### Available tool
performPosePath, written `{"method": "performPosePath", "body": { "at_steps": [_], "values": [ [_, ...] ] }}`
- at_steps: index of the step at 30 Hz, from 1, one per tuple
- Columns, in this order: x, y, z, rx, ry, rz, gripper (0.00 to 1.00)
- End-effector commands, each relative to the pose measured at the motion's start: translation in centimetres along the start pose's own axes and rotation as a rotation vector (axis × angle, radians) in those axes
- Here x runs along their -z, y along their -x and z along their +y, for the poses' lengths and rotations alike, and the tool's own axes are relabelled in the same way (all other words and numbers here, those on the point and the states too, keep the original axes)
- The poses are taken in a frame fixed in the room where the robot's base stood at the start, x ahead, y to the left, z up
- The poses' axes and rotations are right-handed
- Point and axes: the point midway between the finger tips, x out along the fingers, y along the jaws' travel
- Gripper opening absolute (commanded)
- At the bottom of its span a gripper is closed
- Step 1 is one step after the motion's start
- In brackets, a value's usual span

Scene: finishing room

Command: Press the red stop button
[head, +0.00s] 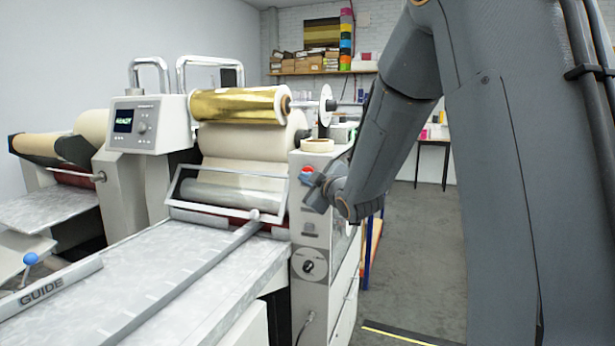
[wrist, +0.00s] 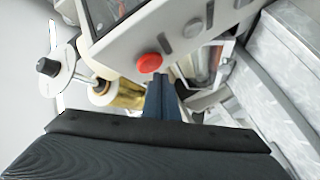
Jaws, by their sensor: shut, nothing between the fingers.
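The red stop button (head: 307,169) is a round red cap on the upper part of the machine's pale right-hand column (head: 318,235). In the wrist view the red button (wrist: 149,63) shows just beyond the fingertips, slightly to their left. My gripper (head: 308,185) is at the column's front, close by the button and just below it in the head view. In the wrist view my gripper (wrist: 160,82) shows as shut, dark blue fingers with nothing between them. Whether the fingertips touch the button cannot be told.
A dark round knob (head: 308,267) sits lower on the column. A gold foil roll (head: 238,104) and a tilted clear guard (head: 228,194) are left of the button. The feed table (head: 150,285) extends toward me. Grey floor is open to the right.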

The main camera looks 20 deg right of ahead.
Motion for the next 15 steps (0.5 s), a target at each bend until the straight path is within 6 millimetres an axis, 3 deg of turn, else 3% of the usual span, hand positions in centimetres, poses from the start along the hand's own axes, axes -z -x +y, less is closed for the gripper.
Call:
{"method": "performPosePath", "body": {
  "at_steps": [15],
  "values": [
    [0.78, 0.99, -0.78, 0.000, -0.001, 0.001, 0.00]
  ]
}}
